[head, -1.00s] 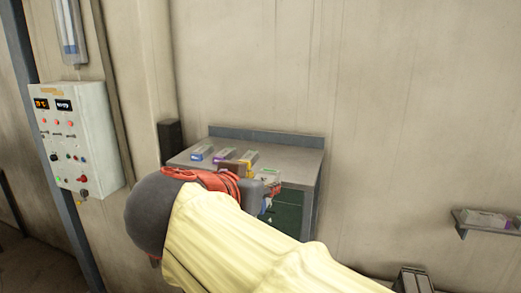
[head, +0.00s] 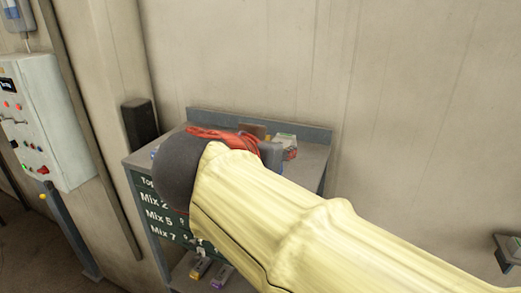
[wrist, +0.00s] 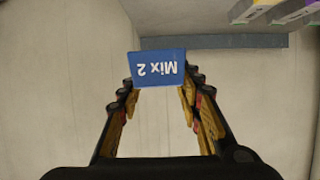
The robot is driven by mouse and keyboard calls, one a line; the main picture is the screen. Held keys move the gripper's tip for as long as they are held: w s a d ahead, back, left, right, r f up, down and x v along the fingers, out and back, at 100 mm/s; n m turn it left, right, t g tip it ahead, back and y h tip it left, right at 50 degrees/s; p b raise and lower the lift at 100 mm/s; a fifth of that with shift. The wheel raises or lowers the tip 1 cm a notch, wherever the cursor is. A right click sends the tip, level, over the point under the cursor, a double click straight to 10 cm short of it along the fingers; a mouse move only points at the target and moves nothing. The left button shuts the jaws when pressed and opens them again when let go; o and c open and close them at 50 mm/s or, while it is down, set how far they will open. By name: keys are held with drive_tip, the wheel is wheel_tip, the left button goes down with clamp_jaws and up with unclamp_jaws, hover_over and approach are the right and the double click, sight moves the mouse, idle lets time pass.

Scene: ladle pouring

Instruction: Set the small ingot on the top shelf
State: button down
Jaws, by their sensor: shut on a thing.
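My gripper (wrist: 158,84) is shut on an ingot (wrist: 158,66) in the wrist view. Its blue end label reads "Mix 2" upside down, and the fingers lie along both sides. In the head view my arm and wrist hide the held ingot and most of the gripper, over the top of a grey shelf unit (head: 318,160). The unit's top surface also shows in the wrist view (wrist: 225,14).
Ingots with yellow (wrist: 262,8) and purple (wrist: 296,12) labels sit on the top at upper right in the wrist view. More ingots (head: 200,268) lie low in the unit. A control box (head: 40,125) hangs left; a small wall shelf (head: 510,250) is right.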

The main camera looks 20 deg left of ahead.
drive_tip(key=w+a+f, duration=0.1)
drive_tip(key=w+f, duration=0.2)
drive_tip(key=w, duration=0.1)
drive_tip(key=w+a+f, duration=0.2)
drive_tip(key=w, duration=0.2)
drive_tip(key=w+a+f+p, duration=0.1)
drive_tip(key=w+f, duration=0.2)
drive_tip(key=shift+w+a+f, duration=0.2)
drive_tip(key=shift+w+f, duration=0.1)
drive_tip(key=shift+w, duration=0.1)
drive_tip(key=shift+w+f, duration=0.15)
drive_tip(key=shift+f, duration=0.15)
drive_tip(key=shift+w+a+f, duration=0.1)
drive_tip(key=shift+w+f, duration=0.05)
drive_tip(key=shift+f, duration=1.5)
drive_tip(key=shift+f+p, duration=0.15)
drive_tip(key=shift+p, duration=0.15)
drive_tip(key=c, duration=1.2)
unclamp_jaws()
